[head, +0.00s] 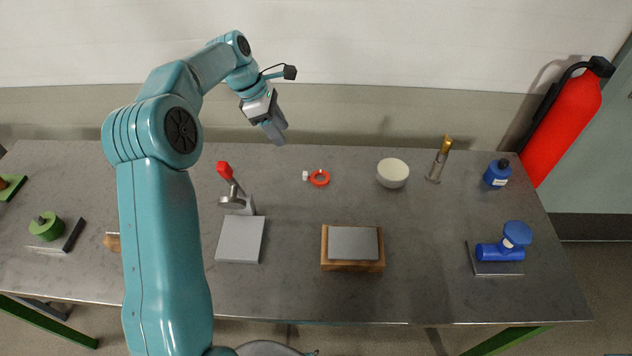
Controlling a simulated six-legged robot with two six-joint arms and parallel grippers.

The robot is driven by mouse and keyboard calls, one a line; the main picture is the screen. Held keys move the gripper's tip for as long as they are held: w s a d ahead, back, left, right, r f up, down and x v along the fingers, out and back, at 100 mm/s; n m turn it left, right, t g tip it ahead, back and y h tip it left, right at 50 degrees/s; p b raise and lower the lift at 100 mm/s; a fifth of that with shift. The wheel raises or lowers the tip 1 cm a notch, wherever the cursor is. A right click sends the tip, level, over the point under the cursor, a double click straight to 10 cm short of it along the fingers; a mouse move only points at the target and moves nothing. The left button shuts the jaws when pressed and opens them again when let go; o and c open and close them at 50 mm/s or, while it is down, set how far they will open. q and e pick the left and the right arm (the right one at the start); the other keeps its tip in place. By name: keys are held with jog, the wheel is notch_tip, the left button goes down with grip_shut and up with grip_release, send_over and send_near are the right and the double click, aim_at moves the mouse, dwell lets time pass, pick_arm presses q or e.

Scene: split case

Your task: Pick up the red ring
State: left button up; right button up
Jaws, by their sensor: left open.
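The red ring (319,178) lies flat on the grey table, toward the back middle. A small white piece (306,176) sits at its left side, and I cannot tell whether the two are joined. My left gripper (275,131) is raised near the table's back edge, up and to the left of the ring and apart from it. It is open; nothing shows between its fingers. My right gripper is not in view.
A red-knobbed tool (232,188) stands left of the ring, behind a grey plate (240,239). A white bowl (392,173) stands to the right. A wooden block with a grey top (352,248) lies in front. Blue items (500,254) are at the right. Bare table surrounds the ring.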

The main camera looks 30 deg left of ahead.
pick_arm(q)
send_near(305, 173)
jog(key=shift+w+p+x, duration=0.2)
jog(key=shift+p+x, duration=0.15)
jog(key=shift+x, duration=0.9)
jog(key=shift+s+d+f, duration=0.1)
jog(key=shift+d+f, duration=0.1)
jog(key=shift+f, duration=0.35)
jog(key=p+x, duration=0.1)
jog(key=x, duration=0.3)
jog(key=shift+d+f+p, duration=0.2)
jog(key=shift+f+p, duration=0.05)
jog(key=shift+p, duration=0.05)
jog(key=shift+f, duration=0.25)
jog(key=shift+w+a+f, duration=0.1)
jog(key=shift+w+f, duration=0.2)
jog(key=shift+s+r, duration=0.1)
grip_shut()
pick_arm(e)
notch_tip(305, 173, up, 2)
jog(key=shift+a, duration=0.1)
